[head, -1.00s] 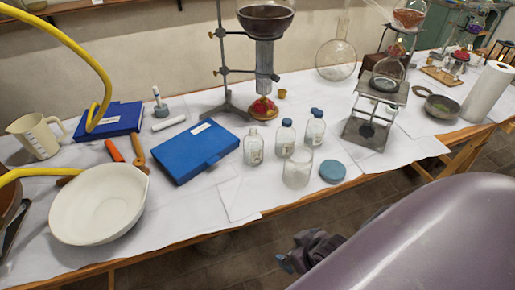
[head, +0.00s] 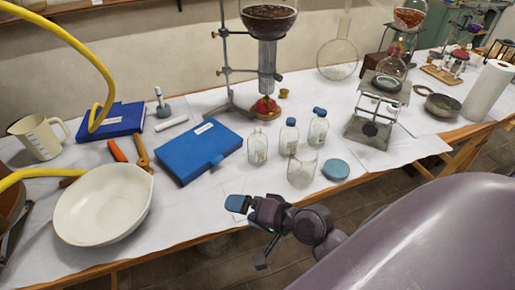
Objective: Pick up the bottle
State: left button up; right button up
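Three small clear glass bottles stand upright near the front edge of the table in the head view. The left bottle (head: 257,148) has no cap. The middle bottle (head: 288,138) and the right bottle (head: 318,129) have blue caps. Which one the task means cannot be told. My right gripper (head: 246,212) is in front of and below the bottles, at the table's front edge. My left gripper is not in view.
A clear glass beaker (head: 301,168) stands just in front of the bottles, beside a round blue lid (head: 335,169). A blue case (head: 199,150) lies left, with a white bowl (head: 103,207) further left. A funnel apparatus (head: 267,60) rises behind.

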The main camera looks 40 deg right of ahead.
jog(key=w+d+r+m+t, duration=0.25)
jog(key=w+m+t, duration=0.2)
jog(key=m, duration=0.25)
jog(key=m+h, duration=1.4)
jog(key=m, duration=1.1)
send_over(259, 155)
jog(key=v, duration=0.6)
jog(key=f, duration=0.2)
notch_tip(259, 155, down, 8)
jog(key=b, duration=0.5)
jog(key=shift+w+d, duration=0.15)
jog(key=shift+w, duration=0.05)
jog(key=shift+w+f+m, duration=0.1)
jog(key=shift+f+m, duration=0.1)
jog(key=shift+m, duration=0.1)
jog(key=shift+w+d+r, duration=0.15)
jog(key=shift+w+r, duration=0.1)
jog(key=shift+w, duration=0.1)
jog(key=shift+w+d, duration=0.25)
jog(key=shift+w, duration=0.15)
jog(key=x, duration=0.5)
jog(key=shift+w+d, duration=0.15)
jog(key=shift+w, duration=0.15)
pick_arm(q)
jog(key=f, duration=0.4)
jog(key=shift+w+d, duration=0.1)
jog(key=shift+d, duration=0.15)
pick_arm(e)
jog(key=shift+r, duration=0.1)
jog(key=shift+c, duration=0.3)
